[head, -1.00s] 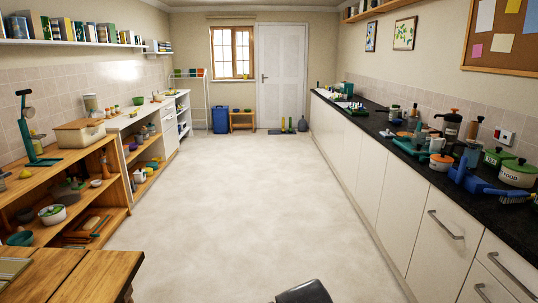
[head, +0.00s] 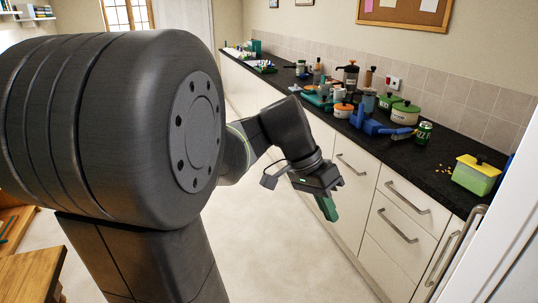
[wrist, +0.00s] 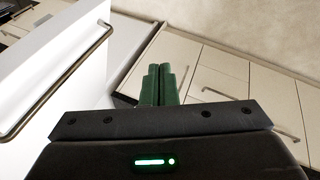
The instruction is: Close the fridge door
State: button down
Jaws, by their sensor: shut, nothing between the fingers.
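A white door with a long grey bar handle fills the left of the wrist view (wrist: 75,62); it appears to be the fridge door, standing out at an angle. In the head view a white panel (head: 508,215) at the right edge seems to be the same door, mostly cut off. My gripper (head: 328,208) has its green fingers pressed together and empty, pointing down in front of the drawers. In the wrist view the shut fingers (wrist: 159,72) are right of the door, apart from it in the picture. The fridge's inside is not visible.
Cream drawers and cupboards (head: 393,228) with bar handles line the right side under a black counter (head: 440,165). On it are pots, a green can (head: 424,132) and a yellow-lidded box (head: 475,174). A wooden table corner (head: 32,278) is at lower left. Pale floor between is open.

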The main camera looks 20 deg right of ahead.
jog(key=s+d+r+m+g+y+p, duration=0.1)
jog(key=s+d+r+m+g, duration=0.1)
jog(key=s+d+r+m, duration=0.4)
jog(key=s+d+r+m+g+y+p, duration=0.1)
jog(key=s+d+r+m+y, duration=0.2)
jog(key=d, duration=0.4)
jog(key=s+f+h+p, duration=0.1)
jog(key=s+f, duration=0.5)
jog(key=s, duration=0.2)
jog(key=shift+a+f+m+p, duration=0.2)
jog(key=shift+f+m+p, duration=0.1)
jog(key=shift+f, duration=0.05)
jog(key=shift+s, duration=0.1)
